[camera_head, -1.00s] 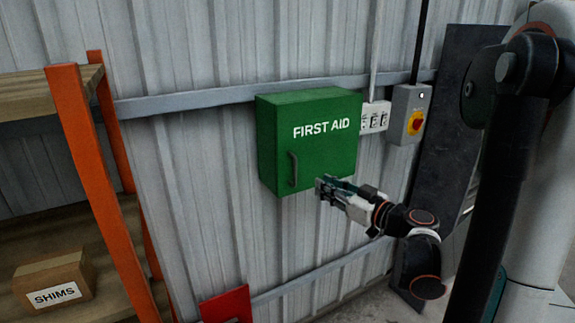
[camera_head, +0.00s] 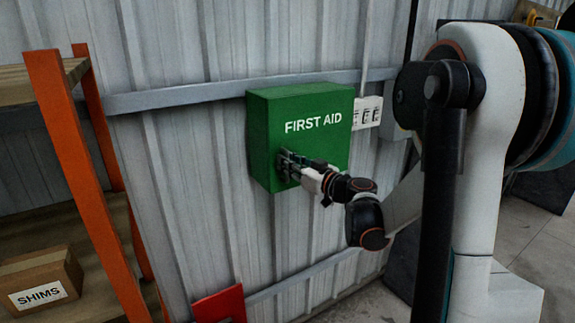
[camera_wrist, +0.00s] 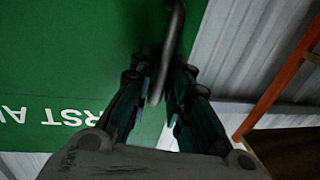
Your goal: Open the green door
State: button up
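The green door (camera_head: 318,145) is the front of a green FIRST AID cabinet on the corrugated wall, and it looks shut. Its dark upright handle (camera_wrist: 172,35) is near the door's lower left edge; in the head view my gripper largely covers it. My gripper (camera_head: 285,165) is at the handle, in front of the door. In the wrist view, my gripper's fingers (camera_wrist: 160,72) lie on either side of the handle's lower part. Whether they press on it is not clear. The cabinet's inside is hidden.
An orange-framed shelf (camera_head: 75,150) with a SHIMS box (camera_head: 40,282) stands at the left. White sockets (camera_head: 368,112) and a grey switch box (camera_head: 393,118), partly covered by my arm, are right of the cabinet. A red panel (camera_head: 220,305) is low below it.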

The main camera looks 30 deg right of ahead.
jog(key=shift+w+a, duration=0.1)
jog(key=shift+w, duration=0.15)
grip_shut()
jog(key=shift+s, duration=0.15)
